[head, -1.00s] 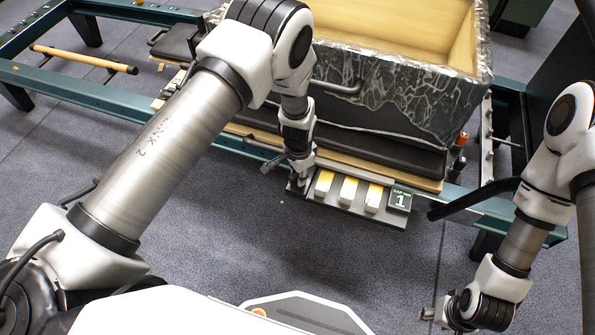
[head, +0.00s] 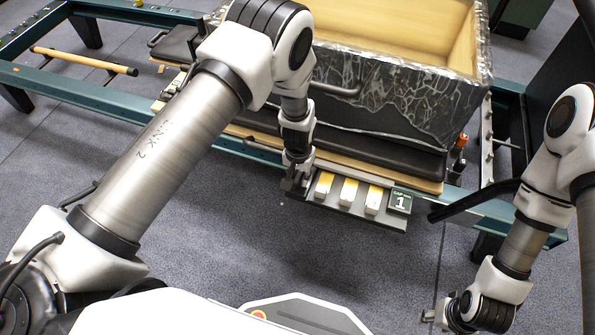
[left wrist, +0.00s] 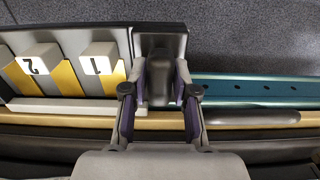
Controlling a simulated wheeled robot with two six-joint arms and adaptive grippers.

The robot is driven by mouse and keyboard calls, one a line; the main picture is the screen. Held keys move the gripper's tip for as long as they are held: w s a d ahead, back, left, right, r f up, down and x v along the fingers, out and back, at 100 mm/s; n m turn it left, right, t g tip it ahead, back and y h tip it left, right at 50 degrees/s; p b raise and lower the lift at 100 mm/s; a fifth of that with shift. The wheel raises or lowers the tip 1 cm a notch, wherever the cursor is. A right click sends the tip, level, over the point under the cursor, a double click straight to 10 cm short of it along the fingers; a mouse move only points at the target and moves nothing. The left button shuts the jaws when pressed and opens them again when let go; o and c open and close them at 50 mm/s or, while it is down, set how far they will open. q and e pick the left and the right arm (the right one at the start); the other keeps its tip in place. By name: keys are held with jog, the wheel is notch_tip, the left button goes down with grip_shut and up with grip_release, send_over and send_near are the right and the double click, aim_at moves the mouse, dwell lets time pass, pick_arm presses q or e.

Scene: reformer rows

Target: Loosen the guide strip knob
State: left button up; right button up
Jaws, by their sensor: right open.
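The guide strip (head: 335,205) is a grey tray-like piece with white and yellow blocks, at the front of the reformer. In the left wrist view its numbered blocks (left wrist: 98,62) show at the left. A dark block (left wrist: 160,62), which may be the knob, is at the strip's end. My left gripper (head: 291,184) is at the strip's left end in the head view. In the left wrist view its fingers (left wrist: 160,82) stand on either side of the dark block; whether they press on it is unclear. My right gripper (head: 428,316) is open and empty at the lower right, away from the strip.
A green sign (head: 400,202) marked 1 is at the strip's right end. A large wrapped box (head: 385,100) rests on the reformer behind. The teal rail (head: 90,97) runs across. The grey floor in front is clear.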

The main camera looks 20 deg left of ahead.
pick_arm(q)
jog(key=o, duration=0.5)
jog(key=shift+r, duration=0.1)
notch_tip(320, 180, up, 7)
jog(key=p, duration=0.7)
jog(key=shift+f, duration=0.2)
